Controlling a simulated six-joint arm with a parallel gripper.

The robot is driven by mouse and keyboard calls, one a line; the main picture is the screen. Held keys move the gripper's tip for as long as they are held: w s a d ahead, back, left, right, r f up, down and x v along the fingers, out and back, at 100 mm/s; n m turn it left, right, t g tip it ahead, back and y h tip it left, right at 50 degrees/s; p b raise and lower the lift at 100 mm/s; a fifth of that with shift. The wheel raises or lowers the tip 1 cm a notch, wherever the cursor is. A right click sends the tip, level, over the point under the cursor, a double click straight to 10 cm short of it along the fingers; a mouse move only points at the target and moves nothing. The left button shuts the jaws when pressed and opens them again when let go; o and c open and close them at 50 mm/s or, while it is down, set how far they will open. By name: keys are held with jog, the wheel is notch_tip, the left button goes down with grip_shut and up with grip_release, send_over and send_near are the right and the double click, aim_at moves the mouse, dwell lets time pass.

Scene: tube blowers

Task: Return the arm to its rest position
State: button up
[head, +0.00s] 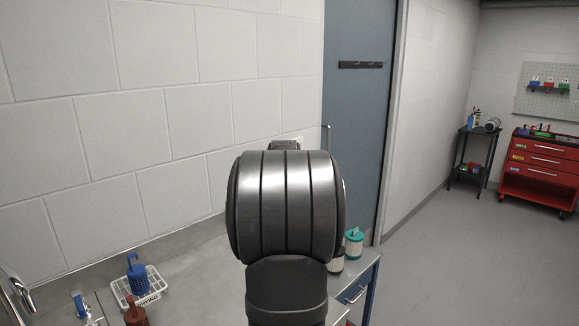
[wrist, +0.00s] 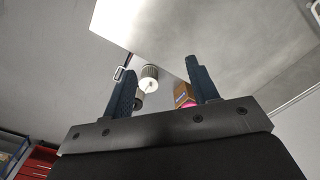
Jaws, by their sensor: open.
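My gripper (wrist: 162,88) shows in the wrist view with its two dark blue fingers spread apart, open, and nothing held between them. In the head view my own arm fills the middle of the picture and hides the gripper and part of the counter. In the wrist view a pale cylinder with a dark ribbed band (wrist: 149,76) and an orange-brown box (wrist: 183,95) show beyond the fingers. I cannot tell how far they are from the fingertips.
In the head view a grey counter (head: 200,270) runs along the block wall. A white basket (head: 152,284) with a blue item (head: 137,276) stands at left. A teal-lidded jar (head: 354,243) stands at the counter's right end. A red tool cabinet (head: 541,172) is far right; the floor between is clear.

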jog(key=s+a+r+n, duration=0.1)
jog(key=a+r+n, duration=0.2)
jog(key=a, duration=1.1)
notch_tip(320, 180, up, 2)
jog(key=shift+s+a+r+n, duration=0.1)
jog(key=shift+s+a+n, duration=0.1)
jog(key=shift+n, duration=0.2)
jog(key=o, duration=1)
